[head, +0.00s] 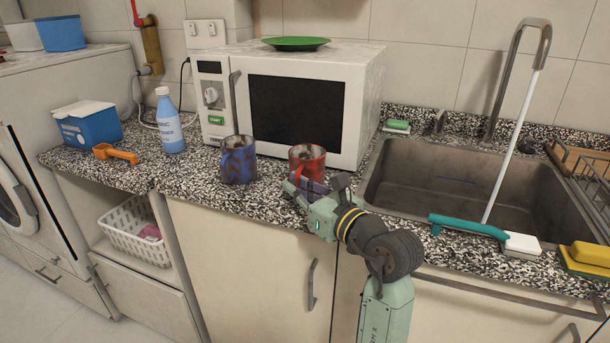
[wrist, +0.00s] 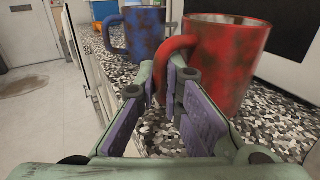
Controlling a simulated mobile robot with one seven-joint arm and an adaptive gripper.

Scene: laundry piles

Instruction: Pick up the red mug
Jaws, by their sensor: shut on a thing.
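The red mug (head: 308,160), with dark stains, stands upright on the speckled counter in front of the microwave. In the wrist view the red mug (wrist: 228,62) is close ahead at the upper right, its handle toward me. My gripper (head: 303,187) reaches up to it from the front. In the wrist view my gripper (wrist: 163,82) has its purple-padded fingers on either side of the handle and is shut on it. The handle's lower part is partly hidden by the fingers.
A blue stained mug (head: 239,160) stands just left of the red one; the microwave (head: 355,110) is close behind. The sink (head: 400,190) lies to the right, with a teal-handled brush (head: 468,226) on its front edge. A blue bottle (head: 170,125) and orange scoop (head: 115,154) are farther left.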

